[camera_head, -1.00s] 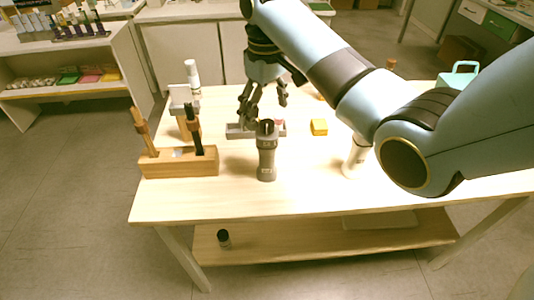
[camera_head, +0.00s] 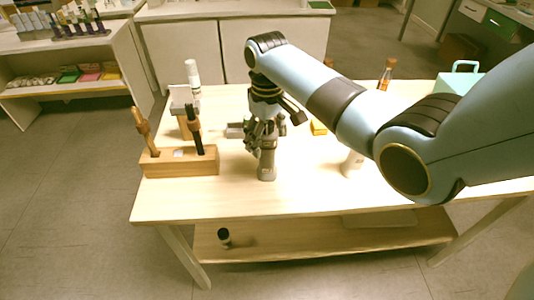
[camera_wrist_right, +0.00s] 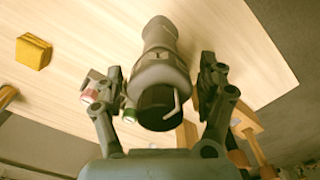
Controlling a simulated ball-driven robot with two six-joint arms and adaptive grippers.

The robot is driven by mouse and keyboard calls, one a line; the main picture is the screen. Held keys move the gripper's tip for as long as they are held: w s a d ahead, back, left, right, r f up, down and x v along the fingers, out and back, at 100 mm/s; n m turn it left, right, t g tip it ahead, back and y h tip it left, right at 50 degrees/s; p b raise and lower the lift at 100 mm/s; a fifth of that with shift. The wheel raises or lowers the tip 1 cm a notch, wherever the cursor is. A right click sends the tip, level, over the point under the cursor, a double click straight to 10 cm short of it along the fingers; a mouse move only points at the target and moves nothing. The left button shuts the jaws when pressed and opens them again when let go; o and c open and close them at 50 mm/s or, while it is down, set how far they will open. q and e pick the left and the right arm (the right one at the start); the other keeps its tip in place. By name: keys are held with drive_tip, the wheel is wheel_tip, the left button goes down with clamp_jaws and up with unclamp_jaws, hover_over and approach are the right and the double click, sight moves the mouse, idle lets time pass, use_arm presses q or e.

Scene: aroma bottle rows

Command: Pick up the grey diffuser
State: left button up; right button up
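The grey diffuser (camera_head: 267,168) stands upright on the wooden table, left of the middle. My right gripper (camera_head: 264,142) is at its upper part and hides some of it in the head view. In the right wrist view the diffuser (camera_wrist_right: 160,65) lies between the two fingers of my right gripper (camera_wrist_right: 162,75), its dark top facing the camera. The fingers are open on either side of it, with small gaps showing. My left gripper is in neither view.
A wooden holder (camera_head: 180,168) with upright sticks stands left of the diffuser. The table front is clear.

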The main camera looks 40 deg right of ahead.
drive_tip(key=c, duration=1.4)
clamp_jaws()
drive_tip(key=shift+r, duration=0.1)
